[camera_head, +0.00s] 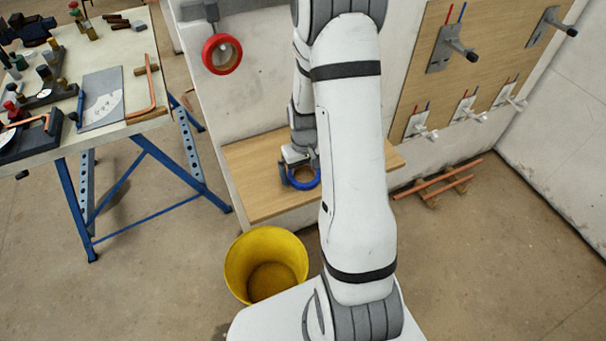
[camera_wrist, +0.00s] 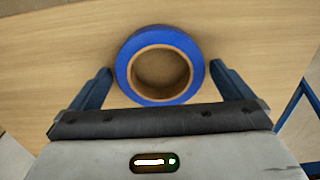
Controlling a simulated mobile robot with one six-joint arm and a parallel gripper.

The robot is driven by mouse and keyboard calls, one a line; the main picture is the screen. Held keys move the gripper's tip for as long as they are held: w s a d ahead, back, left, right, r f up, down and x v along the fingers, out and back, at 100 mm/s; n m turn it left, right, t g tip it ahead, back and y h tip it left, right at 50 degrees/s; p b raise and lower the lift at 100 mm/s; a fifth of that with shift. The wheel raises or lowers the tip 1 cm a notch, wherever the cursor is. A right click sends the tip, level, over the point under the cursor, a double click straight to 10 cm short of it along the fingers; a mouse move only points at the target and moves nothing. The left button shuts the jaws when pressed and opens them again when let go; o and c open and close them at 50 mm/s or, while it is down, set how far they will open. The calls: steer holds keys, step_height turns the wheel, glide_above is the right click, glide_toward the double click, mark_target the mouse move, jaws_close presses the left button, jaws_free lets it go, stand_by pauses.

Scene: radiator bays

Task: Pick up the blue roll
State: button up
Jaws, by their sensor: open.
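The blue roll (camera_head: 304,184) lies flat on a wooden shelf (camera_head: 250,168) low against the wall. It is a ring of blue tape on a tan core. In the wrist view the blue roll (camera_wrist: 123,65) lies between the two fingers of my gripper (camera_wrist: 158,80), with a gap on each side. My gripper (camera_head: 301,172) is open and sits right at the roll in the head view. My arm hides part of the shelf and possibly part of the roll there.
A yellow bucket (camera_head: 237,262) stands on the floor in front of the shelf. A red ring (camera_head: 208,52) hangs on the wall above. A cluttered workbench (camera_head: 140,45) with blue legs is at left. Copper pipes (camera_head: 440,180) lie on the floor at right.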

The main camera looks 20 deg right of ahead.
steer(key=c, duration=0.8)
steer(key=shift+c, duration=0.2)
step_height(320, 180, up, 10)
steer(key=shift+b, duration=0.3)
